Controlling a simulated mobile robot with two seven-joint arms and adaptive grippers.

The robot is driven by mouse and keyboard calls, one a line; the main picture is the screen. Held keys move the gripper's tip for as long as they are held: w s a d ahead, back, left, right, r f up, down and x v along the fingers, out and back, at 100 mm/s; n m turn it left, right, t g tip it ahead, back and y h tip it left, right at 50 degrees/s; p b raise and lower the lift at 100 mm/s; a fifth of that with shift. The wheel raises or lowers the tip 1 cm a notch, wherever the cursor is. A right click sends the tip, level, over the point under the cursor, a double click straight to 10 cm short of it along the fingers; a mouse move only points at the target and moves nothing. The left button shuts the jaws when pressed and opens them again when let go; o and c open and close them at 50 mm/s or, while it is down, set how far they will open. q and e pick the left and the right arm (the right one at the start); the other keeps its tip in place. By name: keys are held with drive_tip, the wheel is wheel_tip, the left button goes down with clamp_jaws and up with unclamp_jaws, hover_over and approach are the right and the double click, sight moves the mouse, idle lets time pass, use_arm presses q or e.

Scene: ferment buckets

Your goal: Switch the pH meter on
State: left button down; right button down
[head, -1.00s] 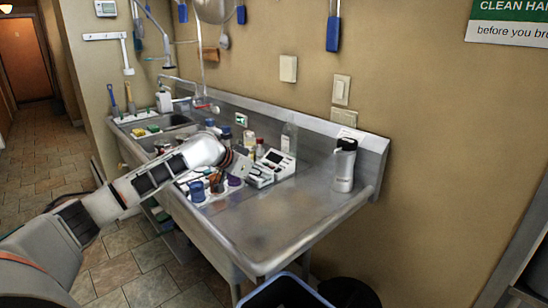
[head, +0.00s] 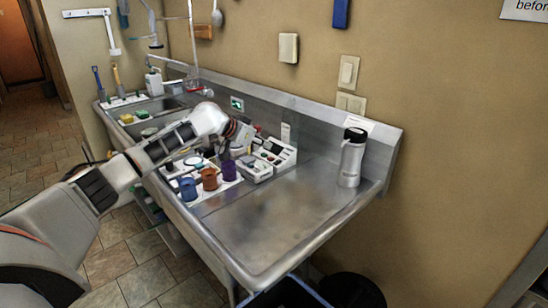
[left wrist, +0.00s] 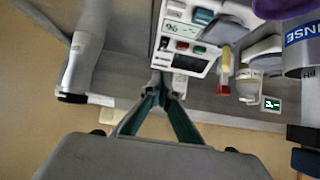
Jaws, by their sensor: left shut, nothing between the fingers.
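The pH meter (head: 280,153) is a white box with a small display and buttons on the steel counter. In the left wrist view, the meter (left wrist: 181,48) shows a lit readout, green and red buttons and a dark panel. My left gripper (left wrist: 166,84) is shut and empty, its fingertips in front of the meter's dark-panel edge; I cannot tell whether they touch it. In the head view, my left gripper (head: 241,136) is over the counter just left of the meter, its fingertips hard to make out. My right gripper is in neither view.
A steel bottle (head: 351,160) stands right of the meter. A beaker marked RINSE (left wrist: 300,50) is nearby. The counter's front right is clear.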

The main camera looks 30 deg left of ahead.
sight(280, 160)
use_arm(q)
drive_tip(key=w+f, duration=0.1)
drive_tip(key=f, duration=0.1)
drive_tip(key=w+f, duration=0.1)
drive_tip(key=f, duration=0.1)
drive_tip(key=w+d+f, duration=0.1)
drive_tip(key=w, duration=0.1)
drive_tip(key=shift+d+f, duration=0.1)
drive_tip(key=shift+f, duration=0.8)
drive_tip(key=shift+w+d, duration=0.1)
drive_tip(key=shift+d+f, duration=0.1)
drive_tip(key=shift+f, duration=0.1)
drive_tip(key=shift+w+p, duration=0.25)
drive_tip(key=shift+p, duration=0.2)
drive_tip(key=shift+w, duration=0.15)
